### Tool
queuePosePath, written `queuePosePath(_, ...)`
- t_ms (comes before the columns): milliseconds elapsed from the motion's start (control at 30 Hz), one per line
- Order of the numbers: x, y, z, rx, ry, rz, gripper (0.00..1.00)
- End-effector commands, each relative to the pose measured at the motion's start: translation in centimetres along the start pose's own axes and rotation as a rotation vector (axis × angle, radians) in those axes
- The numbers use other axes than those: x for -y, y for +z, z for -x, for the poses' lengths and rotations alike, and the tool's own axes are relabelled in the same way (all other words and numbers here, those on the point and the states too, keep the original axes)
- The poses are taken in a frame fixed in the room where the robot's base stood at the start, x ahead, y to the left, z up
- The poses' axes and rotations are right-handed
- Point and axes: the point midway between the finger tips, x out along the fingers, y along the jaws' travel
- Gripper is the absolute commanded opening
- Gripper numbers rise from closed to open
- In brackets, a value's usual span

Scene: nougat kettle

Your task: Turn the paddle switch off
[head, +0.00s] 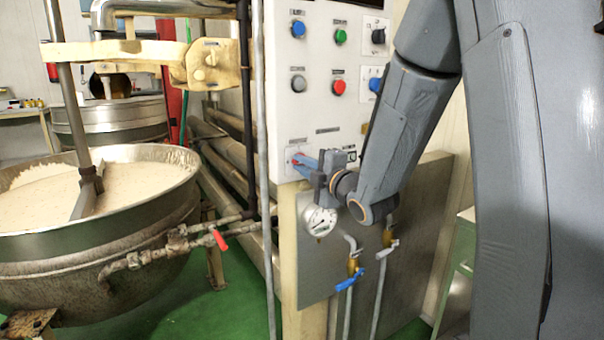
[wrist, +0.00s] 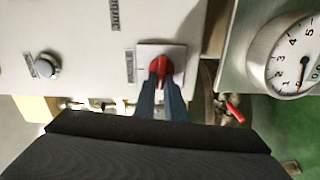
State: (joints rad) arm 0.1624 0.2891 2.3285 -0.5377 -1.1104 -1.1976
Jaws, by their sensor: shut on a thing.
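The paddle switch is a red handle (wrist: 162,66) on a small pale plate (wrist: 150,52), fixed to the white control panel. In the head view the red handle (head: 296,161) shows only as a small bit at the panel's lower left corner. My gripper (wrist: 161,84) has its two narrow blue-grey fingers on either side of the red handle and is shut on it. The same gripper (head: 304,163) reaches in from the right in the head view. The fingers hide part of the handle, so its exact setting is hard to read.
Above on the panel are blue (head: 298,29), green (head: 340,36) and red (head: 338,87) buttons and a black knob (head: 378,36). A pressure gauge (head: 320,221) sits just below my gripper. A blue-handled valve (head: 350,280) is lower. A large kettle (head: 90,245) stands at left.

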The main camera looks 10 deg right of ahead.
Motion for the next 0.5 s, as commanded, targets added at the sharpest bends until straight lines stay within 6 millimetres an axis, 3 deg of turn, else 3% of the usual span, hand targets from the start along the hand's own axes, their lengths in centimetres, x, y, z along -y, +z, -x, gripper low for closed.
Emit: queuePosePath(500,0.22,0.04,0.02,0.001,-0.001,0.129,0.0)
